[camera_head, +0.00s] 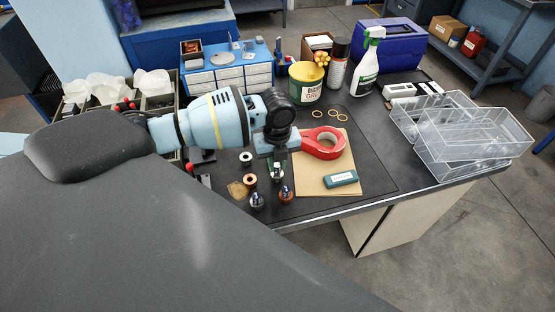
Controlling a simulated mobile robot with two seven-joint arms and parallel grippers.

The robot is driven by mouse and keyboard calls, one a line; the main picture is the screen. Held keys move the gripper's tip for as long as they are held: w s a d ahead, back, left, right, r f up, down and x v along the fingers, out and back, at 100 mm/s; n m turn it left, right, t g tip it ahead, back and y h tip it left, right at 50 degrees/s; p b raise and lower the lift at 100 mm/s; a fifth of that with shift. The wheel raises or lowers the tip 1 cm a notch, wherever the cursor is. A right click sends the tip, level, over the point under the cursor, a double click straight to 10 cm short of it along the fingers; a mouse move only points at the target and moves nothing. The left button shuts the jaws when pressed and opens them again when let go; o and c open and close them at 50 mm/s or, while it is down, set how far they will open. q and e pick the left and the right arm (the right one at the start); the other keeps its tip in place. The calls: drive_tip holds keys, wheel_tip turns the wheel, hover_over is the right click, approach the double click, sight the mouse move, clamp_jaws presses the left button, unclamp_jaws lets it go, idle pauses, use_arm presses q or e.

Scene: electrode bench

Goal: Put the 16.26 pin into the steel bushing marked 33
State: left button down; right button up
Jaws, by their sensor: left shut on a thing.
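My left gripper (278,160) reaches in from the left and points down over the dark bench mat. It is shut on a small pin-like thing that is mostly hidden between the fingers. A small metal part (277,175) shows directly below the fingertips; I cannot tell whether the held thing touches it. Several small ring-like parts stand close by: a dark-and-white one (246,158), a copper-coloured one (250,181), a dark steel one (257,201) and a brownish one (286,194). Their markings are too small to read, so I cannot tell which is 33. My right gripper is out of view.
A green tub (305,84), a spray bottle (368,65) and clear trays (472,140) stand farther back and right.

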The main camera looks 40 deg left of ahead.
use_arm(q)
drive_tip(key=shift+f, duration=0.55)
drive_tip(key=c, duration=1.2)
unclamp_jaws()
drive_tip(key=shift+c, duration=0.2)
drive_tip(key=shift+r, duration=3.95)
drive_tip(key=shift+f, duration=0.1)
